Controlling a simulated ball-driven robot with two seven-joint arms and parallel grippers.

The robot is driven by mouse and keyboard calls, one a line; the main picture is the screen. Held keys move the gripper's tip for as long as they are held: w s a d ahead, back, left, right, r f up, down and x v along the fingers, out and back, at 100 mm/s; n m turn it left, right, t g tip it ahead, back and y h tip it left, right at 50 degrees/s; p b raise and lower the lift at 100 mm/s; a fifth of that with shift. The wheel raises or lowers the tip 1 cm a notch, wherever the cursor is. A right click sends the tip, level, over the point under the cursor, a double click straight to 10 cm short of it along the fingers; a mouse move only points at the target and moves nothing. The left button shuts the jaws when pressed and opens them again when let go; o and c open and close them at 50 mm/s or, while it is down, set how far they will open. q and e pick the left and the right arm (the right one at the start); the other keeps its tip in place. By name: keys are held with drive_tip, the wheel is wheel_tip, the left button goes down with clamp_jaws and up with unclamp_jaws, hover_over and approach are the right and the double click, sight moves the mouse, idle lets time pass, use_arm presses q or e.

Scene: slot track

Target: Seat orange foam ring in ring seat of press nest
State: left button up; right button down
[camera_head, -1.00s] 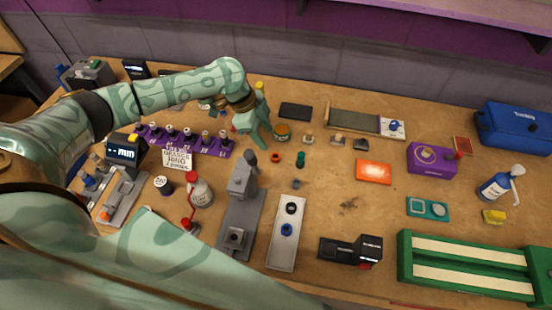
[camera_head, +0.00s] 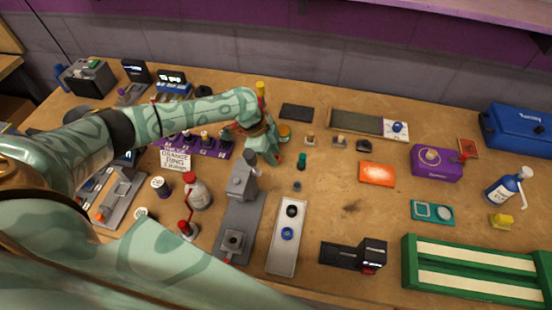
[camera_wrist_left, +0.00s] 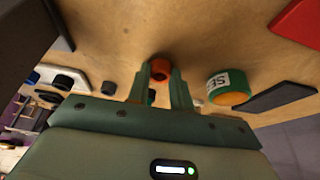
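The orange foam ring (camera_wrist_left: 160,69) lies on the bench between the two fingertips of my left gripper (camera_wrist_left: 160,80) in the left wrist view. The fingers are apart, one on each side of it; I cannot tell whether they touch it. In the head view my left gripper (camera_head: 275,158) reaches down to the bench and mostly hides the ring. The grey press (camera_head: 242,185) stands nearer the front, and its square nest (camera_head: 233,240) with a round seat is on the base's near end. My right gripper is not in view.
A pale tray (camera_head: 279,258) with a black and a blue ring lies right of the press. A small green piece (camera_head: 301,160) stands just right of my left gripper. A green-orange roll (camera_wrist_left: 229,88) is close by. A red-capped bottle (camera_head: 197,193) stands left of the press.

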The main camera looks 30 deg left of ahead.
use_arm(q)
drive_tip(key=shift+c, duration=0.9)
